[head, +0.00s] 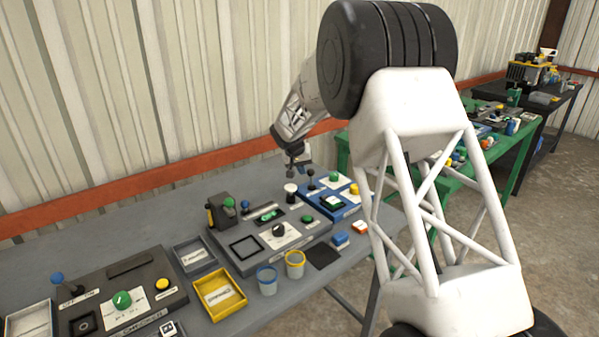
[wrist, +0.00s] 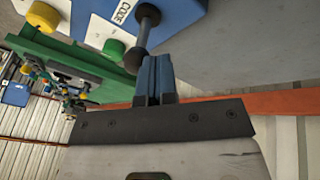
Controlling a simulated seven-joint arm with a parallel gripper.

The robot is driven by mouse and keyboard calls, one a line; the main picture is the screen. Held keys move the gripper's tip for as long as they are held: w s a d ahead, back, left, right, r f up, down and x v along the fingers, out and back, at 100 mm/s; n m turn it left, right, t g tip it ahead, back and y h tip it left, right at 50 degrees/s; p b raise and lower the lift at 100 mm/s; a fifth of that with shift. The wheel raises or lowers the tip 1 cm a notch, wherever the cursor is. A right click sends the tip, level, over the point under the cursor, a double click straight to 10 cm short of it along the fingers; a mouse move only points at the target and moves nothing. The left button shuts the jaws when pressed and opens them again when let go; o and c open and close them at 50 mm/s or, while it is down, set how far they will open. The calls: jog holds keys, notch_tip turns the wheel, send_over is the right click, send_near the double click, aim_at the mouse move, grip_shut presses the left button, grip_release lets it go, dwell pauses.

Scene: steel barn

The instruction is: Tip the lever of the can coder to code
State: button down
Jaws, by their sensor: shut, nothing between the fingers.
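The can coder is a blue panel (head: 346,208) on the grey bench, with a green knob, a yellow button and a dark lever (head: 311,181). In the wrist view, the blue panel (wrist: 178,12) is at the top, with a white label reading CODE (wrist: 122,11). The lever (wrist: 142,35) runs down from it to a dark round end beside my fingers. My gripper (wrist: 153,62) is shut and empty, its blue fingertips close to the lever; I cannot tell if they touch. In the head view, my gripper (head: 299,167) is just left of the lever's top.
A grey control panel (head: 312,236) stands left of the can coder, with a yellow tray (head: 240,302) and two small cups in front. Another dark panel (head: 150,270) is at the far left. A green table (head: 515,150) stands beyond my arm. The corrugated wall is behind.

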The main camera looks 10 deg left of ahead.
jog(key=shift+w+d+r+g+y, duration=0.25)
jog(key=shift+w+d+g+y, duration=0.45)
jog(key=shift+d+g+y, duration=0.15)
jog(key=shift+w+d, duration=0.65)
jog(key=shift+w, duration=0.15)
jog(key=shift+r, duration=0.2)
jog(key=shift+r, duration=0.65)
